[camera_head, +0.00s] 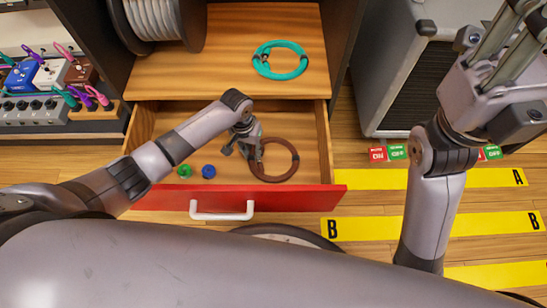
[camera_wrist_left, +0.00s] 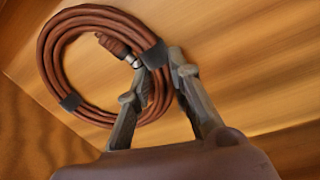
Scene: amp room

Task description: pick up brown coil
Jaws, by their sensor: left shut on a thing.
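The brown coil (camera_head: 285,177) is a ring of several cable turns with dark bands, in the right part of the open drawer. It also shows in the left wrist view (camera_wrist_left: 52,62). Whether the coil still touches the drawer floor I cannot tell. My right gripper (camera_head: 500,60) is at the upper right, away from the drawer, its tips cut off by the frame.
The drawer has a red front (camera_head: 290,199) with a white handle (camera_head: 222,216). A green knob (camera_head: 184,171) and a blue knob (camera_head: 208,171) lie in it. A teal coil (camera_head: 300,68) lies on the shelf behind. An amp (camera_head: 390,70) stands to the right.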

